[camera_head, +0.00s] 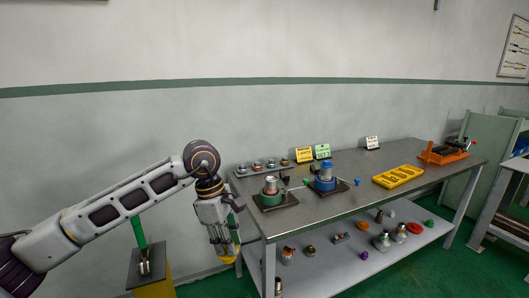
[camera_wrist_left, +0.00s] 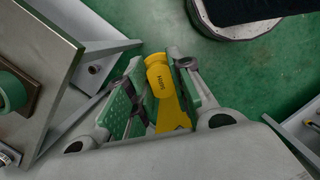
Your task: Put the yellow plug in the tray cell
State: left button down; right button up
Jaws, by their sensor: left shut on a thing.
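My left gripper (camera_head: 225,243) is shut on the yellow plug (camera_wrist_left: 163,88). The plug sits between the two finger pads in the left wrist view, with dark lettering on its side. In the head view only a small yellow part of the plug (camera_head: 229,260) shows at the fingertips. The gripper points down beside the table's left end, off the tabletop. A yellow tray (camera_head: 388,182) with several cells lies on the right part of the table, well away from the gripper. What its cells hold is too small to tell. My right gripper is not in view.
An orange tool (camera_head: 440,157) stands at the far right. Several parts lie on the lower shelf (camera_head: 345,262). A yellow stand (camera_head: 151,287) is left of the gripper.

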pick_arm(q)
jog(key=a+m+p, duration=0.1)
jog(key=w+a+f+m+p, duration=0.1)
jog(key=p, duration=0.1)
jog(key=shift+m+g, duration=0.3)
jog(key=shift+m, duration=0.1)
jog(key=s+a+f+m+g+y+p, duration=0.1)
jog(key=s+a+f+m+y+p, duration=0.1)
jog(key=a+f+m+p, duration=0.5)
jog(key=shift+s+a+f+m+p, duration=0.2)
jog(key=shift+a+m+p, duration=1.55)
jog(key=shift+m+p, duration=1.45)
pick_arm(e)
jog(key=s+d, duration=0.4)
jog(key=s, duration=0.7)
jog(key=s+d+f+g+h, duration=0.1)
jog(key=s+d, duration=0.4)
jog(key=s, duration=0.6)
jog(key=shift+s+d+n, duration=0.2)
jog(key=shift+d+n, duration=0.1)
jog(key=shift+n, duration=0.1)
pick_arm(q)
jog(key=shift+n, duration=0.3)
jog(key=shift+r+p, duration=0.15)
jog(key=shift+p, duration=0.2)
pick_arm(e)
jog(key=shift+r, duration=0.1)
